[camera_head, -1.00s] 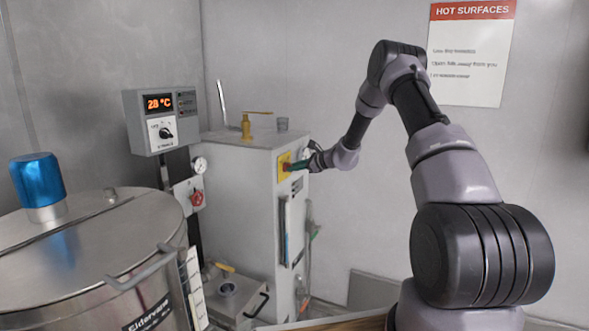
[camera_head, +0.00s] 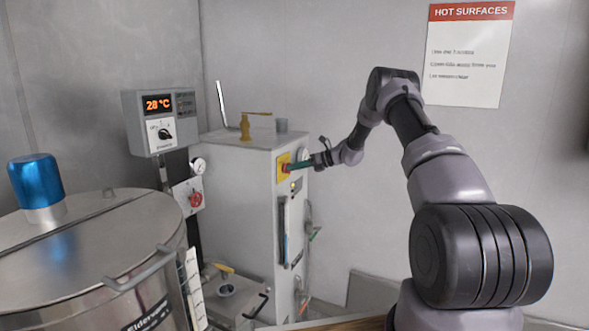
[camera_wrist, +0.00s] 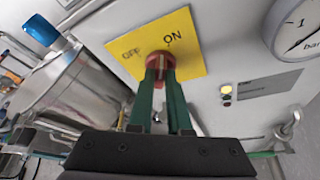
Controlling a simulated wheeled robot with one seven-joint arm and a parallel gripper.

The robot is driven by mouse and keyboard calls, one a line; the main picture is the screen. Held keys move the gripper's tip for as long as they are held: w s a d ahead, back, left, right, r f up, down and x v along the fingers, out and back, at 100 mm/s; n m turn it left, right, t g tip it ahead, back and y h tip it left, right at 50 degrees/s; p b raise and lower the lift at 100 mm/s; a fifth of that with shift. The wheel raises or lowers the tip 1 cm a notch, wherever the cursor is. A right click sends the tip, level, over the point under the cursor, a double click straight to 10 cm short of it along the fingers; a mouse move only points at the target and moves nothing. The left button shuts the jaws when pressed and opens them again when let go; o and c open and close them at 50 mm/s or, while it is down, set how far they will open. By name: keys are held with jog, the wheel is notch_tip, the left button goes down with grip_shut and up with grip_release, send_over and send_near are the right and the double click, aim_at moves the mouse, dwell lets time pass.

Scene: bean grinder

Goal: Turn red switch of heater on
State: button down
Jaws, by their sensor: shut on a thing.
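The heater (camera_head: 237,190) is a tall pale grey box left of my arm in the head view. A yellow plate (camera_wrist: 192,55) marked OFF and ON is on its front; it also shows in the head view (camera_head: 281,172). The red switch (camera_wrist: 160,58) sits at the plate's lower middle, between and below the two words. My gripper (camera_wrist: 160,77) has its green fingers closed around the switch; in the head view its fingertips (camera_head: 292,167) meet the plate. The fingers partly hide the switch, so I cannot tell its exact setting.
A pressure gauge (camera_wrist: 299,26) and small indicator lights (camera_wrist: 226,93) are right of the plate in the wrist view. A control box (camera_head: 160,122) reading 28 °C and a steel drum (camera_head: 95,240) stand left. The wall area right of the heater is open.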

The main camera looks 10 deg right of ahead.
jog(key=shift+w+d+f+m+g+y, duration=0.15)
jog(key=shift+m+g+y, duration=0.3)
jog(key=shift+m, duration=0.45)
jog(key=c, duration=0.9)
grip_release()
jog(key=shift+o, duration=0.2)
jog(key=v, duration=1)
jog(key=shift+d, duration=0.3)
